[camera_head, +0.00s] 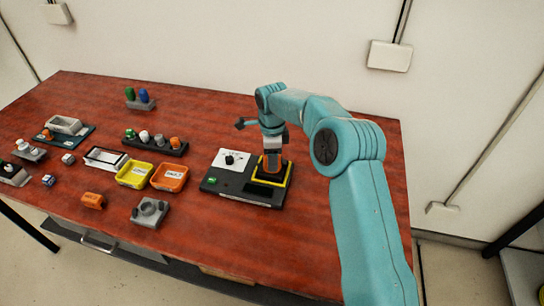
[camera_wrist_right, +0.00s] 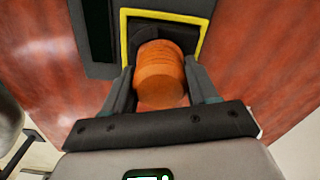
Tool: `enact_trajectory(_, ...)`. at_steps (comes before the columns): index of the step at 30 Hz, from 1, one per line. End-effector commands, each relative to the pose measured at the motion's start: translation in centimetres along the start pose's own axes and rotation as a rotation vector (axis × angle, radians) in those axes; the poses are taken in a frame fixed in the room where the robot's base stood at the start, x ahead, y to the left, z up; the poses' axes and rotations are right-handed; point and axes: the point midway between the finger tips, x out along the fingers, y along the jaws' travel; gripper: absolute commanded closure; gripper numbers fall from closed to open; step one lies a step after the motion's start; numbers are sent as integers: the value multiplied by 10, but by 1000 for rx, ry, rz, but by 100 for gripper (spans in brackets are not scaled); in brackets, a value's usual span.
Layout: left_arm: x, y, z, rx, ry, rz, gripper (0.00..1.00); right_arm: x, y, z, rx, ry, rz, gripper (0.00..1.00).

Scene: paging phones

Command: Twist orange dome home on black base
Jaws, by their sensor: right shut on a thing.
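The orange dome (camera_wrist_right: 162,75) is between the two fingers of my right gripper (camera_wrist_right: 160,92), which is shut on it. In the head view the right gripper (camera_head: 271,165) points down over the yellow-edged square at the right end of the dark station, and a bit of orange shows between its fingers. The black base (camera_wrist_right: 148,32) shows partly behind the dome, inside the yellow border. The dome is at or just above the base; I cannot tell whether it is seated. My left gripper is not in view.
The dark station (camera_head: 222,184) carries a white dial panel (camera_head: 232,160) and a green button. To its left are an orange tray (camera_head: 169,177), a yellow tray (camera_head: 134,174) and a rack of small domes (camera_head: 155,142). A grey fixture (camera_head: 149,212) sits near the front edge. Table right of the station is clear.

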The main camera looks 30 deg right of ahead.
Motion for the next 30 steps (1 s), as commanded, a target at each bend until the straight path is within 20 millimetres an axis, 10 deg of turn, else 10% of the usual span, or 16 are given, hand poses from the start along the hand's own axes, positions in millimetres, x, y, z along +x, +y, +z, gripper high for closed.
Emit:
enact_trajectory(22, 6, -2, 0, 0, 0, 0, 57, 0, 0, 0, 315, -1, -1, 62)
enact_trajectory(25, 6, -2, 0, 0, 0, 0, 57, 0, 0, 0, 314, -1, -1, 16)
enact_trajectory(30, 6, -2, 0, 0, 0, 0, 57, 0, 0, 0, 313, 0, 0, 12)
